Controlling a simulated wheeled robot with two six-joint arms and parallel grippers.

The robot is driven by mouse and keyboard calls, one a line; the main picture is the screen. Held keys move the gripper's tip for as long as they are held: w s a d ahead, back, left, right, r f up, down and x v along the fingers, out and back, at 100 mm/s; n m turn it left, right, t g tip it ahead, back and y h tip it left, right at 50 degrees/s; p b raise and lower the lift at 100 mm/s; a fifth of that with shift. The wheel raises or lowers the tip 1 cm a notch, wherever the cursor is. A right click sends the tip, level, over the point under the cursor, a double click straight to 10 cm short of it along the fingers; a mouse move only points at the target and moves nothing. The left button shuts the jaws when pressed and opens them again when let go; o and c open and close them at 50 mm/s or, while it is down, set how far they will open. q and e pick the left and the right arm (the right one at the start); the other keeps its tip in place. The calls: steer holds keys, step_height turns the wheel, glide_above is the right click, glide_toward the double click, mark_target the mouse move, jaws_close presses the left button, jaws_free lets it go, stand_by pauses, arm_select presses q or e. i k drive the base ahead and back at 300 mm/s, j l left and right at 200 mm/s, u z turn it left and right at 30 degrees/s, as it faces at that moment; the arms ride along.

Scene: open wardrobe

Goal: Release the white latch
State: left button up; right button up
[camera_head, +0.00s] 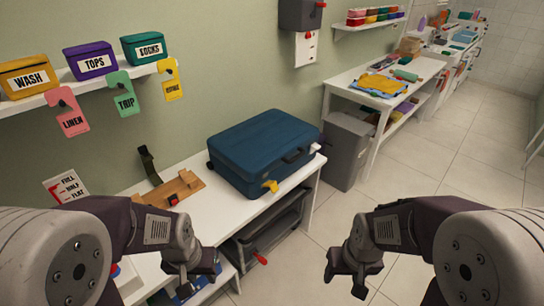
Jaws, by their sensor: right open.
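A closed dark blue suitcase (262,140) lies on the white bench in the middle of the camera_head view, with a dark handle (297,155) on its front side. A small white piece that looks like the white latch (315,148) shows at the suitcase's front right end, and it is too small to tell its exact position. A yellow latch (270,186) sits at the front left end. My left gripper (198,282) is open and empty, low in front of the bench. My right gripper (345,281) is open and empty over the floor, apart from the suitcase.
The white bench (228,210) holds a wooden board (172,190) left of the suitcase. A dark drawer with a red handle (260,258) is below. A grey bin (344,150) stands to the right. A shelf with boxes hangs at left. Floor at right is free.

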mark_target(314, 147)
steer(key=i+l+u, duration=0.25)
steer(key=i+l, duration=0.45)
steer(key=i, duration=0.1)
